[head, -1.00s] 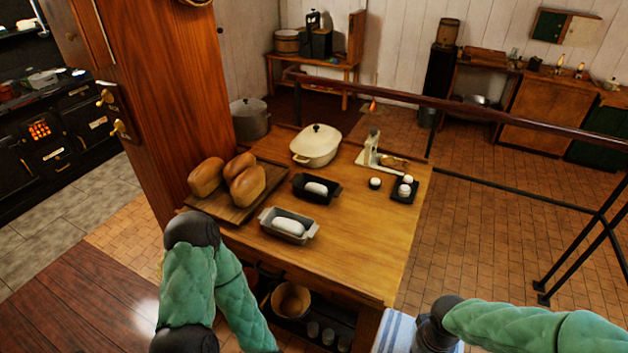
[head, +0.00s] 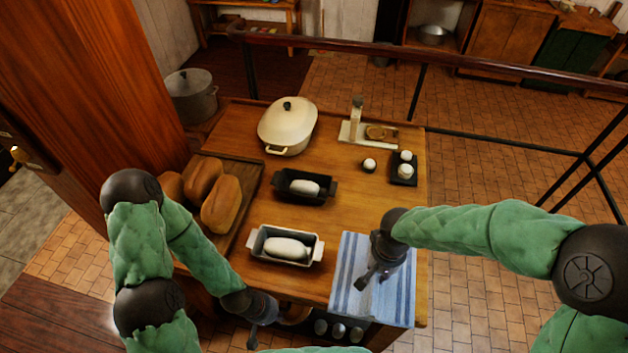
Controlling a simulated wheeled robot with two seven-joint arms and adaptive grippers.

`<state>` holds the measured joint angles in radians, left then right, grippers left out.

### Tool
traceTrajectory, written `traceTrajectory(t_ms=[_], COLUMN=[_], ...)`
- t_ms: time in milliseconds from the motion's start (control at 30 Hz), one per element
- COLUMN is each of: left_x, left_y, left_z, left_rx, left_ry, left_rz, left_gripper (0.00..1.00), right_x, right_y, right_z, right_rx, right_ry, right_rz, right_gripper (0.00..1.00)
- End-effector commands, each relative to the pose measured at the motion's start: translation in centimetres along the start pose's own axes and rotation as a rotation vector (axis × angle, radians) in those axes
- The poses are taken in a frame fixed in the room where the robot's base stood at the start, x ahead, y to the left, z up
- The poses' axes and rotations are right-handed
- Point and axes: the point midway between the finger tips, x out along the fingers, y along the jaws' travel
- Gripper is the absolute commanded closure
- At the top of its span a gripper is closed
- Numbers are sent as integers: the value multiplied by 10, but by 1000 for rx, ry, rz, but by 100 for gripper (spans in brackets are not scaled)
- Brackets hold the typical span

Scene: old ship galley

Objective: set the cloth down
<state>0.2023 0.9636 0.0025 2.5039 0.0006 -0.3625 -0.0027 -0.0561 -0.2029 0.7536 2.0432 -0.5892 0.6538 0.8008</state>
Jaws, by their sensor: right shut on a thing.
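The blue-and-white striped cloth (head: 398,302) is spread out at the front right corner of the wooden table (head: 225,130). My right gripper (head: 370,282) is over the middle of the cloth and shut on it. The cloth looks fairly flat, with its lower edge near the table's front edge. I cannot tell whether it rests on the wood or hangs just above it. My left gripper (head: 252,338) is low in front of the table, away from the cloth. Its fingers are too small and dark to tell open from shut.
A light loaf tin (head: 256,246) with dough stands just left of the cloth. A dark tin (head: 281,186), a lidded cream pot (head: 287,128), a scale (head: 356,128) and a small black tray (head: 403,181) stand farther back. Loaves on a board (head: 238,225) fill the left side.

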Motion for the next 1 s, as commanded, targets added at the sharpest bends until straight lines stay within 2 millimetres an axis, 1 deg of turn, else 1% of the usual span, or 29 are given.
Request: traceTrajectory(t_ms=[167,267,367,667,700,800,900,1000], left_x=[0,3,6,14,19,29,34,37], left_y=[0,-1,-2,-5,-7,-10,-12,-13], left_z=[0,0,0,-1,-1,-1,-2,-2], left_rx=[0,0,0,0,0,0,0,0], left_ry=[-1,-1,-1,0,1,0,0,0], left_rz=[0,0,0,0,0,0,0,0], left_gripper=[100,100,100,100,100,100,100,100], right_x=[1,6,15,43,52,70,82,89], right_y=[0,2,8,24,26,29,32,33], right_z=[-1,-10,-28,-89,-94,-107,-118,-125], right_rx=[1,2,4,3,3,1,2,1], right_ry=[0,-1,-1,-1,-2,-2,-1,-1], right_rz=[0,0,0,0,0,0,0,0], right_gripper=[100,100,100,100,100,100,100,100])
